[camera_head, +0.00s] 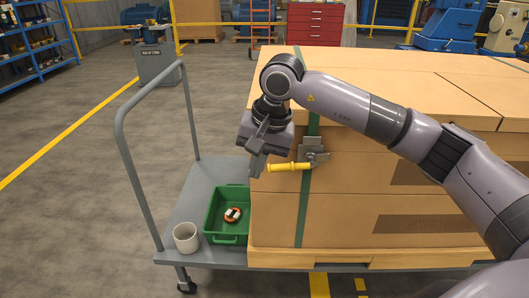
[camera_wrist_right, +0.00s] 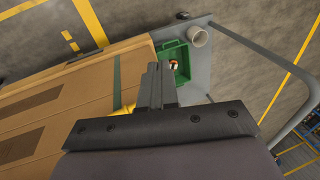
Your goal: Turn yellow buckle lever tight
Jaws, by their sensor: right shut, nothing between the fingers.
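The yellow buckle lever (camera_head: 288,167) sticks out to the left, about level, from a grey metal buckle (camera_head: 313,150) on the green strap (camera_head: 304,205) around the cardboard boxes. My right gripper (camera_head: 256,172) is shut and empty, pointing down just left of the lever's free end. In the right wrist view the shut fingers (camera_wrist_right: 154,82) hide most of the lever, and a bit of yellow (camera_wrist_right: 126,110) shows to their left. I cannot tell whether they touch it. My left gripper is not in view.
The boxes (camera_head: 400,170) stand on a grey cart (camera_head: 195,205) with a tall tube handle (camera_head: 122,150). Open floor lies left.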

